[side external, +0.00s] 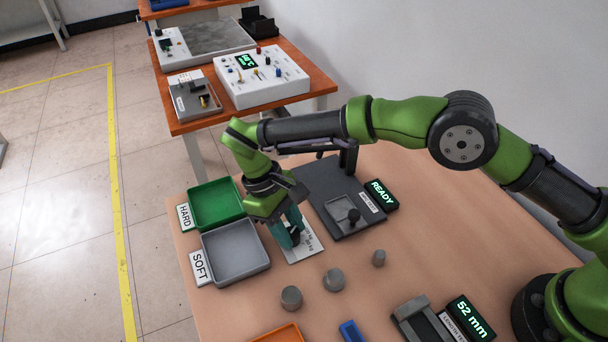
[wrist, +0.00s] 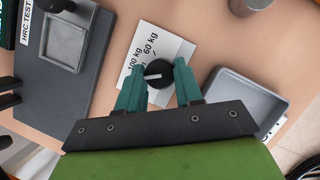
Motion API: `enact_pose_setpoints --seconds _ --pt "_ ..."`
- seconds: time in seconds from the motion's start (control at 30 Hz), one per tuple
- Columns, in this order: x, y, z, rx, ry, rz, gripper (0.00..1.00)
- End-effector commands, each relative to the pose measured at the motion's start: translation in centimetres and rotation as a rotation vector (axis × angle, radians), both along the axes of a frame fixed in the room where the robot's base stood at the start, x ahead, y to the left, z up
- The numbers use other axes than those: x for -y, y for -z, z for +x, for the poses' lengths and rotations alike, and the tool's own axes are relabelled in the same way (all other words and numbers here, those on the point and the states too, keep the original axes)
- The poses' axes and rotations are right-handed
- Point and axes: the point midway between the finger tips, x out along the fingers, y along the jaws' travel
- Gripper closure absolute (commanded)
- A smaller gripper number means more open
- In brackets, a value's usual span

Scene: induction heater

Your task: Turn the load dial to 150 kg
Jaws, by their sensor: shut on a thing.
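The load dial (wrist: 157,70) is a round black knob with a white pointer line, on a white card (wrist: 178,45) printed with "100 kg" and "60 kg". A third label is mostly hidden. The pointer line lies roughly crosswise in the wrist view, with its visible end toward the left finger. My gripper (wrist: 160,84) is shut on the dial, one teal finger on each side. In the side external view my gripper (side external: 289,231) points down over the card (side external: 305,246), and the dial (side external: 296,237) is partly hidden by the fingers.
The HRC tester (side external: 338,190) with a READY display (side external: 380,193) stands beside the card. A grey SOFT tray (side external: 236,269) and a green HARD tray (side external: 214,221) are on the other side. Several grey cylinders (side external: 333,279) stand in front. Bare table lies around them.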

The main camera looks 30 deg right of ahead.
Motion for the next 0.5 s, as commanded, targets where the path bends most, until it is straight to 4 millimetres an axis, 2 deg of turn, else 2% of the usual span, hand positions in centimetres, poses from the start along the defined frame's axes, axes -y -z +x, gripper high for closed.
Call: enact_pose_setpoints --seconds 0.23,0.5 --pt "-0.13 -0.1 0.04 0.004 -0.139 0.002 0.95" --pt "-0.13 -0.1 0.05 0.005 -0.204 0.003 0.95"
